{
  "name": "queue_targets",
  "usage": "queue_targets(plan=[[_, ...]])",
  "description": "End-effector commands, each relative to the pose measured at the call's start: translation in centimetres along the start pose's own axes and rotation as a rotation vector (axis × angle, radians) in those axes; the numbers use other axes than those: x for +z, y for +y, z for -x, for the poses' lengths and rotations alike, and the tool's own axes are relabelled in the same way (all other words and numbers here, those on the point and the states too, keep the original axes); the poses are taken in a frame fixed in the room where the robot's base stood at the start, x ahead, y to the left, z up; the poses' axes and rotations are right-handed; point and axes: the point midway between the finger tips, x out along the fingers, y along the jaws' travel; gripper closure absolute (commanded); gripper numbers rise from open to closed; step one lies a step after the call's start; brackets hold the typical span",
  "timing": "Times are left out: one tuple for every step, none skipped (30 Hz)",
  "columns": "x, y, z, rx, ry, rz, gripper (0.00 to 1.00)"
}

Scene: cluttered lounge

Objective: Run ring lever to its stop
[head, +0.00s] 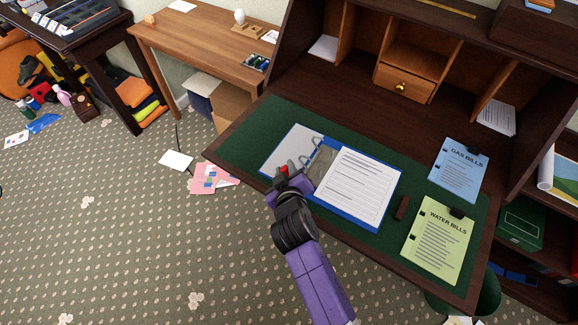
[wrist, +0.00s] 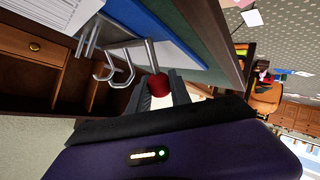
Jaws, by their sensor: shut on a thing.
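A blue ring binder (head: 347,220) lies open on the green desk mat, with lined white paper on its right side and a pale sheet on its left. Its metal rings (head: 317,140) stand along the spine. In the wrist view the rings (wrist: 112,66) look like curved hooks with gaps. The ring lever is a metal rod (wrist: 152,55) with a red tip (wrist: 157,84); the red tip (head: 284,169) also shows in the head view. My gripper (head: 286,174) is shut on the red tip at the binder's near end. The fingers (wrist: 162,91) hide part of it.
Blue gas bills (head: 459,168) and green water bills (head: 436,240) lie on the mat (head: 250,145) to the right. A small dark brown block (head: 402,208) lies beside the binder. Desk cubbies and a drawer (head: 403,84) rise behind. Papers lie on the carpet at left.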

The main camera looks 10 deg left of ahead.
Motion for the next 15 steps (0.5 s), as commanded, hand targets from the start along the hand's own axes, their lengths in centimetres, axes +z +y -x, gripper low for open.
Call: queue_targets(plan=[[-0.2,-0.25,-0.07,-0.003,-0.021,0.023,1.0],[-0.18,-0.33,-0.15,-0.003,-0.033,0.034,1.0],[-0.1,-0.45,-0.25,-0.004,-0.05,0.05,1.0],[-0.07,-0.54,-0.33,-0.004,-0.061,0.062,1.0],[-0.05,-0.6,-0.4,-0.003,-0.072,0.073,1.0],[-0.07,-0.69,-0.47,-0.003,-0.083,0.086,1.0],[-0.03,-0.76,-0.52,-0.004,-0.092,0.094,1.0],[0.0,-0.83,-0.56,-0.004,-0.099,0.101,1.0],[0.04,-0.9,-0.61,-0.004,-0.108,0.11,1.0],[0.09,-0.94,-0.65,-0.004,-0.115,0.115,1.0],[0.1,-0.97,-0.68,-0.004,-0.12,0.12,1.0],[0.09,-0.98,-0.71,-0.004,-0.125,0.126,1.0],[0.09,-1.0,-0.73,-0.004,-0.128,0.129,1.0],[0.09,-1.01,-0.75,-0.003,-0.131,0.132,1.0],[0.11,-1.02,-0.76,-0.003,-0.135,0.135,1.0]])
